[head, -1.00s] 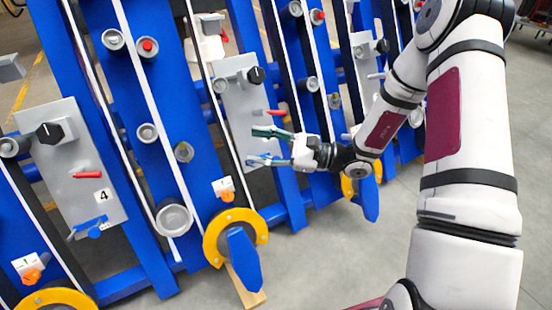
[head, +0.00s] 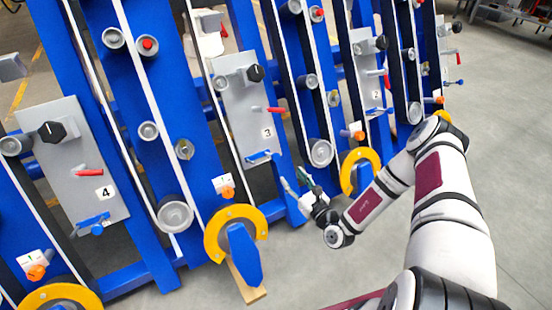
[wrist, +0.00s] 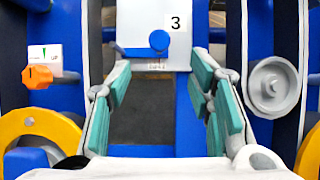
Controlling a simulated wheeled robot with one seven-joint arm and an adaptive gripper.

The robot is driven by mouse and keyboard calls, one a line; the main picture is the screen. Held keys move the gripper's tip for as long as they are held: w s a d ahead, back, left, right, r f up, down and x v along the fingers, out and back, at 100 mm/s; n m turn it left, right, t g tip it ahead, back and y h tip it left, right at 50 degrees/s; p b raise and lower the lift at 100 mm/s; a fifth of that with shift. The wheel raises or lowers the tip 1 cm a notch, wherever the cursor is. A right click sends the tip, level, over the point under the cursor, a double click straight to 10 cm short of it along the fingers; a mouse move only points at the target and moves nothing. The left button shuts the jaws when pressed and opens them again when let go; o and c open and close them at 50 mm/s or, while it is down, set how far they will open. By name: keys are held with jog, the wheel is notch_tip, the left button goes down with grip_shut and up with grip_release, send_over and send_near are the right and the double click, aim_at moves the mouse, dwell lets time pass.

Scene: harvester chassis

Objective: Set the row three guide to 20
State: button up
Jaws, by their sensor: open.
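The row three plate (head: 238,105) is grey and carries a number 3 label (head: 267,132), a black knob (head: 255,73), a red lever (head: 275,109) and a blue handle (head: 258,157) at its lower end. In the wrist view the blue handle (wrist: 158,40) has a round knob end, with a small marked scale (wrist: 157,66) just below; its figures are too small to read surely. My gripper (head: 297,183) is open and empty, below and right of the blue handle in the head view. In the wrist view the handle appears ahead, between and above the fingertips (wrist: 160,75).
An orange knob (wrist: 36,77) with a white card (wrist: 47,57) is left of my gripper, and a grey roller (wrist: 273,88) is right. Yellow rings (head: 211,237) and blue arms (head: 243,255) stick out low down. The floor (head: 350,265) in front is clear.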

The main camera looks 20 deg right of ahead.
aim_at(277, 159)
jog(key=b+x, duration=0.3)
jog(key=x, duration=0.9)
jog(key=shift+w+b, duration=0.1)
jog(key=shift+b, duration=0.25)
jog(key=shift+a, duration=0.1)
grip_shut()
